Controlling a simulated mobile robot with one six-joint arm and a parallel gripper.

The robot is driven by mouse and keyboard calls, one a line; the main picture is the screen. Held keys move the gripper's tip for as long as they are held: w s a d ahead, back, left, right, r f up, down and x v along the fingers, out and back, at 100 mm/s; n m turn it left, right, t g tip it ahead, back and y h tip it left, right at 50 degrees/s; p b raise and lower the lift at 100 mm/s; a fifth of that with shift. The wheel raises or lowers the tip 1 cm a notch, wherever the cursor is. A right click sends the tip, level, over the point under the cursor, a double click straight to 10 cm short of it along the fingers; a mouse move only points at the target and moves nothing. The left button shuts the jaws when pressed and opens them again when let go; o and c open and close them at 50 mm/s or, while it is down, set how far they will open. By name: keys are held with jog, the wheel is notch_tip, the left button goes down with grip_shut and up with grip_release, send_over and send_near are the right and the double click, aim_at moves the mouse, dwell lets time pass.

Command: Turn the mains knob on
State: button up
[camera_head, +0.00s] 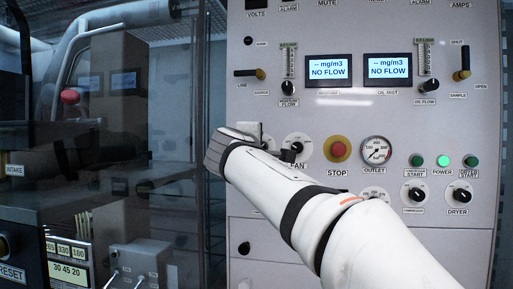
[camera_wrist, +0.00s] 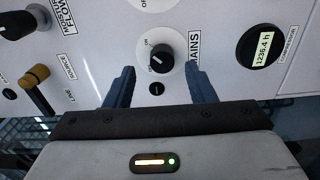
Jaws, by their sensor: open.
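The mains knob (camera_wrist: 161,58) is a round black knob on a pale round dial, with the word MAINS printed beside it on the panel. In the wrist view its white pointer line points up and to the left in the picture. I cannot tell how far the fingertips are from the panel. In the head view my arm (camera_head: 290,195) reaches up to the panel's left part and hides the mains knob.
The wrist view shows an hour meter (camera_wrist: 260,46) to the right and a tan-ended line lever (camera_wrist: 36,78) to the left. In the head view, the fan knob (camera_head: 296,147), red stop button (camera_head: 338,149) and outlet gauge (camera_head: 376,150) sit right of my wrist.

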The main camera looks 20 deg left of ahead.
jog(key=s, duration=0.4)
jog(key=shift+s+d+b, duration=0.2)
jog(key=shift+d+b, duration=0.15)
jog(key=shift+d, duration=0.05)
jog(key=w+d+f+m+g+h+p, duration=0.1)
jog(key=w+d+f+m+g+h, duration=0.15)
jog(key=d+f, duration=0.5)
jog(key=w+d+f+m+g+h+p, duration=0.1)
jog(key=d+f+m+g+h+p, duration=0.3)
jog(key=d, duration=0.7)
jog(key=s+d+f+m+g+y, duration=0.1)
jog(key=s+d+f+m+g, duration=0.35)
jog(key=d+f, duration=0.85)
jog(key=s+d+f+m+g, duration=0.1)
jog(key=s+d+f+m, duration=0.2)
jog(key=s+f, duration=0.2)
jog(key=s+d+f+m+g+y+p, duration=0.1)
jog(key=s+d+f+m, duration=0.2)
jog(key=s+f, duration=0.2)
jog(key=s+d+f+m+g+y+p, duration=0.1)
jog(key=s+d+f+m+g, duration=0.1)
jog(key=s+f, duration=0.3)
jog(key=s, duration=0.4)
jog(key=shift+d+f+m, duration=0.2)
jog(key=shift+d+m, duration=0.2)
